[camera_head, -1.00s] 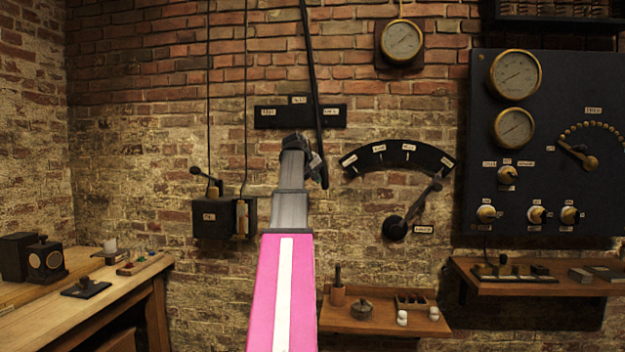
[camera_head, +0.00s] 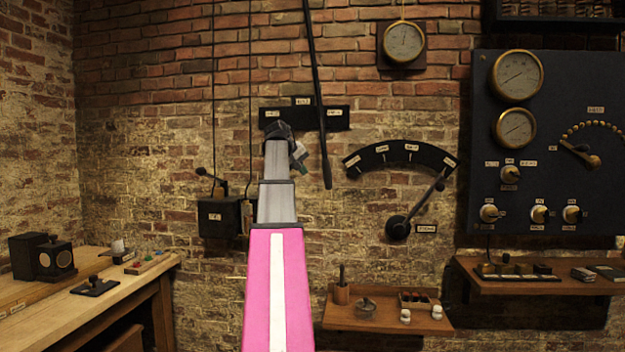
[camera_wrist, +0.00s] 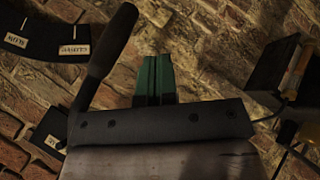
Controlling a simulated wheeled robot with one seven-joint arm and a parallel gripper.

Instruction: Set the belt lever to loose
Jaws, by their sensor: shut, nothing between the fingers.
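The belt lever (camera_head: 318,95) is a long dark rod hanging down the brick wall in front of a black plate (camera_head: 270,119) with three small labels, too small to read. The rod crosses the plate between the middle and right labels, and its lower end leans right. In the wrist view, the lever's thick handle (camera_wrist: 112,45) slants up just left of the fingers. My gripper (camera_head: 302,156) has green fingertips, shut and empty, left of the handle below the plate. The fingertips (camera_wrist: 154,75) look apart from the handle; the depth gap is unclear.
A black arc scale (camera_head: 377,158) with a crank lever (camera_head: 417,208) is right of the belt lever. A wall box (camera_head: 215,217) is at left, with cords above. A small shelf (camera_head: 370,319) sits below, a workbench (camera_head: 130,285) at lower left. A dark gauge panel (camera_head: 560,90) is at right.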

